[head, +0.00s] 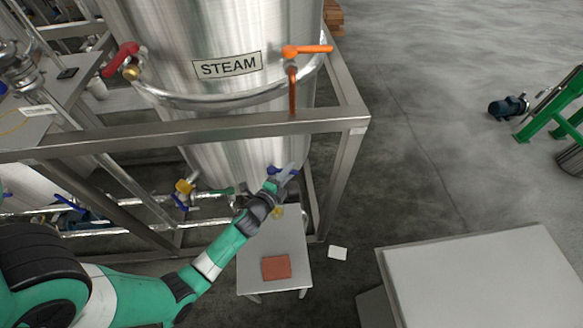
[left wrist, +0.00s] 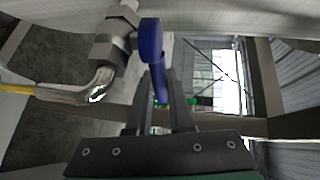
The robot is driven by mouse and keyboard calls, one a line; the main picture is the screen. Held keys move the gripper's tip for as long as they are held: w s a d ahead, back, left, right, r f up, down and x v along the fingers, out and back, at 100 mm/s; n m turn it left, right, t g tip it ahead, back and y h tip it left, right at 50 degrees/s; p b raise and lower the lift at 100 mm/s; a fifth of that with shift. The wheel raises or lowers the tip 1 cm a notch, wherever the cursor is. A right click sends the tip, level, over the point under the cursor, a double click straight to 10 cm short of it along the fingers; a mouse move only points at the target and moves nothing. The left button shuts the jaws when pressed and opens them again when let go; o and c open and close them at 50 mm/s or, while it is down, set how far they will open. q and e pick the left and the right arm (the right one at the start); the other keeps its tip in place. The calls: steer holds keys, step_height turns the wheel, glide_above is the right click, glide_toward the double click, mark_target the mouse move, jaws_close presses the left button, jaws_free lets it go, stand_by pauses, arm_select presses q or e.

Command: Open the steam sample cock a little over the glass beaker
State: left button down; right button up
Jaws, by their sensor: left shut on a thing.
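The steel tank (head: 215,110) carries a STEAM label (head: 227,66). A blue-handled cock sits low on its front; in the left wrist view its blue lever (left wrist: 151,42) joins a grey metal valve body (left wrist: 113,40) with a bent, shiny spout (left wrist: 85,90). My left gripper (head: 284,177) is at this cock, and its fingers (left wrist: 163,105) are shut on the lever's lower end. I cannot make out a glass beaker. A small yellowish item (head: 278,211) shows below the gripper, partly hidden; I cannot tell what it is. My right gripper is out of view.
A small grey table (head: 258,246) bearing a red-brown pad (head: 276,267) stands below the cock. A steel frame rail (head: 200,133) crosses above my left forearm. An orange handle (head: 305,50) and a red handle (head: 120,59) are higher up. A large grey box (head: 480,285) stands at right.

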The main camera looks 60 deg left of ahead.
arm_select(q)
steer(key=c, duration=0.8)
jaws_free()
steer(key=shift+s+d, duration=0.25)
steer(key=shift+s, duration=0.05)
steer(key=v, duration=1.1)
steer(key=shift+a+r, duration=0.1)
